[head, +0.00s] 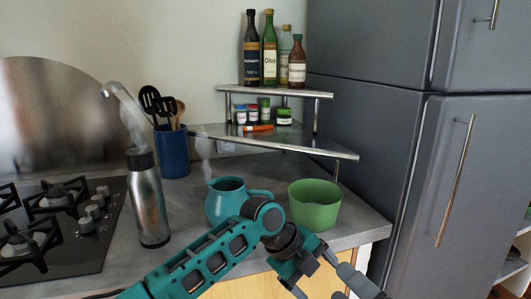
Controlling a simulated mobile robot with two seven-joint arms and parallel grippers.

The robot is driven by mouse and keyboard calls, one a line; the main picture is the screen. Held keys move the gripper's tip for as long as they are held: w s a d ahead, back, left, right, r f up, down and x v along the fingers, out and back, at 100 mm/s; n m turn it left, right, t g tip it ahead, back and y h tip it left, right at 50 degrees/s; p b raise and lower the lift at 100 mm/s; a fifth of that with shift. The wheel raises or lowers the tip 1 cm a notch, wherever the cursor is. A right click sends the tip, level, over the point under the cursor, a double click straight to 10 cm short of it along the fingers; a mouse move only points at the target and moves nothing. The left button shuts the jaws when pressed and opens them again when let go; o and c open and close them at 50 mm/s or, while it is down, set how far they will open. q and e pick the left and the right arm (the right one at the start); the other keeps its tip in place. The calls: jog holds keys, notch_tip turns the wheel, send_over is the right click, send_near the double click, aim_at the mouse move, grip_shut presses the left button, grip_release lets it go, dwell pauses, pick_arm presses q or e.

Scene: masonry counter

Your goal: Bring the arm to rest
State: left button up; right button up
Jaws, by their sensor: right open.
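My right arm, teal with dark joints, crosses the bottom of the head view in front of the counter (352,228). Its gripper (336,289) hangs at the bottom, in front of the counter's front edge and below the green bowl (314,208) in the picture. The grey fingers are spread apart with nothing seen between them; their tips are near the lower edge of the view. My left gripper is not in view.
A teal jug (226,200) stands just behind the arm's elbow, partly hidden. A steel bottle (149,205), a blue utensil pot (172,155) and a hob (55,230) stand left. A tiered shelf (310,146) holds bottles and jars. A grey fridge (430,140) closes the right side.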

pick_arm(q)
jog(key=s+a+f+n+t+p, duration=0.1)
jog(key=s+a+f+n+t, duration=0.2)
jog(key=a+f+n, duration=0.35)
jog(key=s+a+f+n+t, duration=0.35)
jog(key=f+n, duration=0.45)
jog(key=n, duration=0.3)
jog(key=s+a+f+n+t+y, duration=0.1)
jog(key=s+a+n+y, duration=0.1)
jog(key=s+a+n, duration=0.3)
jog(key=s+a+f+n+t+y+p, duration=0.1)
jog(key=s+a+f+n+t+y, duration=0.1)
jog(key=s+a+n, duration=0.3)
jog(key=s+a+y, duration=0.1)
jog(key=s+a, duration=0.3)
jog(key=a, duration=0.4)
pick_arm(e)
jog(key=s+d+f+m+g+h, duration=0.1)
jog(key=s+f+m+h, duration=0.3)
jog(key=f+m, duration=0.6)
jog(key=s+d+f+m+g+h, duration=0.2)
jog(key=s+f+m+g+h, duration=0.2)
jog(key=s+f+m, duration=0.5)
jog(key=f+m+h, duration=0.1)
jog(key=f+m, duration=0.1)
jog(key=m, duration=0.4)
jog(key=shift+s+d+g, duration=0.2)
jog(key=shift+s+g, duration=0.1)
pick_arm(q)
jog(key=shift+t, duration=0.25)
